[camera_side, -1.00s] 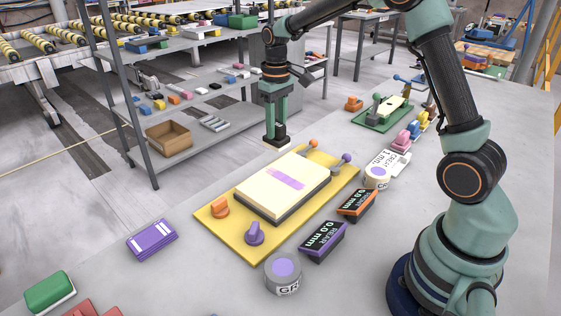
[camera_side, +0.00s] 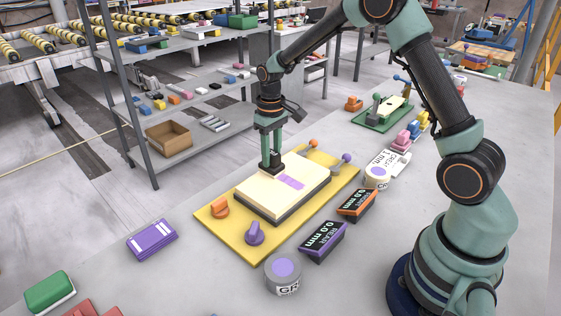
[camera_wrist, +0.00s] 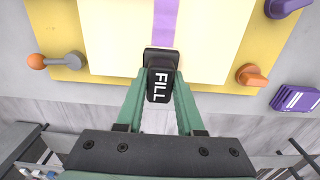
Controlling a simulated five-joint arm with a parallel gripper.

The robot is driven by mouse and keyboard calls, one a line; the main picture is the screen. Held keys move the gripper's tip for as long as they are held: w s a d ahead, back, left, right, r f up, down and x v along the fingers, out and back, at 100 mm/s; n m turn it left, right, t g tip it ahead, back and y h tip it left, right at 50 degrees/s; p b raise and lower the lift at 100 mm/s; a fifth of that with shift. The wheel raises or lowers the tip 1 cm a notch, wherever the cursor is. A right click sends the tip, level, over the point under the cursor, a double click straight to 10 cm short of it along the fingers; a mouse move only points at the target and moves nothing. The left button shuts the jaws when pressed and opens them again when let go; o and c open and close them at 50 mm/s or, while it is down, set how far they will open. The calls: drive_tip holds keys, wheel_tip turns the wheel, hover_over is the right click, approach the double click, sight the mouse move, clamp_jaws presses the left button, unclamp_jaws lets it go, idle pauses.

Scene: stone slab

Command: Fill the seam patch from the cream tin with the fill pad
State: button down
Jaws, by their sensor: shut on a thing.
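My gripper (camera_side: 271,152) is shut on the black fill pad (camera_wrist: 161,84), marked FILL. The pad's foot is at the far edge of the cream slab (camera_side: 262,203); I cannot tell whether it touches. The purple seam strip (camera_side: 291,182) runs across the slab top. In the wrist view the strip (camera_wrist: 164,22) meets the pad's front end, and the pad may hide part of it. A pale tin with a lilac top (camera_side: 377,172), probably the cream tin, stands right of the slab beside a white card. A grey tin lettered GR (camera_side: 283,274) stands in front.
The slab lies on a yellow board (camera_side: 215,228) with orange and purple clamps at its corners. Two black displays, REAR (camera_side: 323,240) and another (camera_side: 357,205), read 0.0 mm along the near side. A purple block (camera_side: 152,240) lies left.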

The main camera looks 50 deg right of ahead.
drive_tip(key=shift+a, duration=0.85)
drive_tip(key=shift+d, duration=1.95)
wheel_tip(320, 180, up, 8)
drive_tip(key=shift+a+r, duration=0.1)
drive_tip(key=shift+a, duration=0.05)
